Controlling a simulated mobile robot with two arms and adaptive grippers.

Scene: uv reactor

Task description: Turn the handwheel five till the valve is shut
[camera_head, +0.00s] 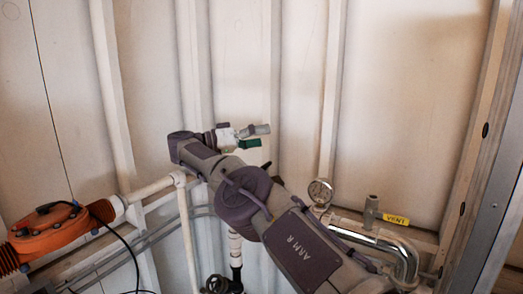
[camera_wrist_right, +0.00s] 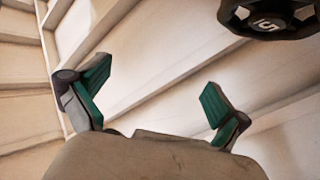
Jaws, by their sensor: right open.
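Handwheel five (camera_wrist_right: 266,18) is a black wheel with a pale 5 on its hub. It shows at the upper right of the right wrist view, cut off by the top edge. My right gripper (camera_wrist_right: 156,85) is open and empty, its two green-padded fingers spread wide, and it is apart from the wheel. In the head view my right gripper (camera_head: 257,144) is near the middle, in front of the pale ribbed wall. My left gripper is not in view.
An orange housing (camera_head: 47,230) is at the left on a white pipe (camera_head: 152,188). A dark round part (camera_head: 220,285) is at the bottom edge, partly cut off. A gauge (camera_head: 320,192), a yellow VENT tag (camera_head: 396,219) and a shiny bent pipe (camera_head: 405,258) are at the right.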

